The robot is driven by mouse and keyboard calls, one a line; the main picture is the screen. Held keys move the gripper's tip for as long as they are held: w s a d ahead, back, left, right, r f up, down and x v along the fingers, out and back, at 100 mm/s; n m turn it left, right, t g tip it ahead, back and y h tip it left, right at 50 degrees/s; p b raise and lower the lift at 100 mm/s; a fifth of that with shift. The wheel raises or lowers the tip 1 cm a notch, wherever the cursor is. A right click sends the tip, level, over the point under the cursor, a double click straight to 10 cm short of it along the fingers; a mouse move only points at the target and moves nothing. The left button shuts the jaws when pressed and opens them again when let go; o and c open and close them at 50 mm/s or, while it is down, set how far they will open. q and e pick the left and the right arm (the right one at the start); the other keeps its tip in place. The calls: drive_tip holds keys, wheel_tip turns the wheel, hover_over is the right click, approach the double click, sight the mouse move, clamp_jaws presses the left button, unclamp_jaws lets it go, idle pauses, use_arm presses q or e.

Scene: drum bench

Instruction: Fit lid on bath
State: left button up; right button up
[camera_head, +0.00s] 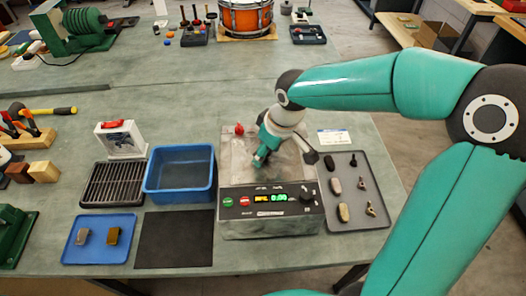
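The bath (270,222) is a metal box with a front panel of green and red buttons and a lit green display. Its top is a grey metal surface (236,172), largely covered by my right gripper and wrist. I cannot tell whether this surface is the lid or the open tank. A small red knob (239,129) shows at its back left. My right gripper (261,159) points down over the middle of the top, its fingers close to the surface. Whether it holds a handle is hidden. My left gripper is out of view.
Left of the bath are a blue tub (180,197), a black rack (115,203), a dark mat (175,262) and a blue tray (76,247) with two small blocks. A grey tray (357,216) with several small parts is close on the right.

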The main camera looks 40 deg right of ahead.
drive_tip(key=v, duration=1.2)
